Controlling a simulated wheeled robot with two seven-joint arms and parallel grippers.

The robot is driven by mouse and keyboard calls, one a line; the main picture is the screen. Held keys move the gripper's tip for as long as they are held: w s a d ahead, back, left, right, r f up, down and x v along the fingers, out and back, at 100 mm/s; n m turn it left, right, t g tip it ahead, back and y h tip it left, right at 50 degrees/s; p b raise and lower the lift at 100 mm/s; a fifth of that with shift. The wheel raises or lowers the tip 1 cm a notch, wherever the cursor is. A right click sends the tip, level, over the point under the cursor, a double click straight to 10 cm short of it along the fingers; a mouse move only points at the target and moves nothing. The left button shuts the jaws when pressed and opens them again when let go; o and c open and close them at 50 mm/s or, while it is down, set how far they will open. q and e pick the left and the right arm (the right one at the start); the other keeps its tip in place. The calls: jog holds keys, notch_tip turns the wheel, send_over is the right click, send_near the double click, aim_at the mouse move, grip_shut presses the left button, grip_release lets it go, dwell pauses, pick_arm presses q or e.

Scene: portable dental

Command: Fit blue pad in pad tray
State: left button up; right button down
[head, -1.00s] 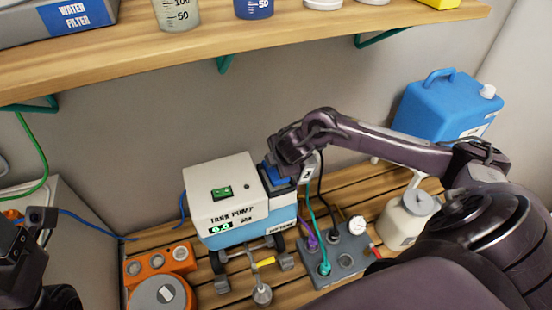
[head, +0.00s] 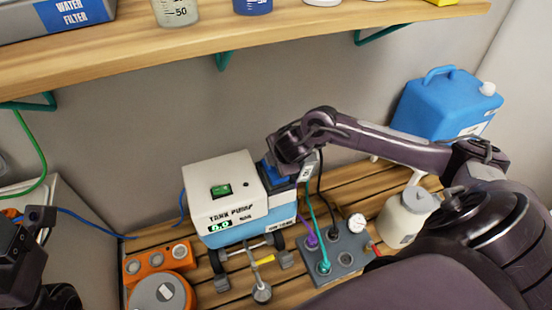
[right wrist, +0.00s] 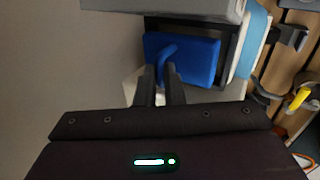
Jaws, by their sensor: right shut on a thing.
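The blue pad (right wrist: 196,60) is a flat blue block with a raised loop handle, seen in the right wrist view. My right gripper (right wrist: 164,82) is shut on its handle. The pad lies at the dark pad tray (right wrist: 236,55) on the side of the tank pump; I cannot tell whether it is fully seated. In the head view a bit of the pad (head: 270,171) shows beside the tank pump (head: 226,200), and my right gripper (head: 285,163) hides the rest. My left gripper is at the lower left edge in the head view, with its fingertips not clearly seen.
A grey block with hoses (head: 338,262) and a gauge stands right of the pump. An orange unit (head: 160,260) is to its left. A white canister (head: 405,220) and a blue jug (head: 445,105) stand at right. A wooden shelf (head: 300,32) crosses above.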

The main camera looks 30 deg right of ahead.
jog(key=shift+f+b, duration=0.85)
jog(key=shift+f, duration=0.6)
jog(key=c, duration=1.5)
grip_release()
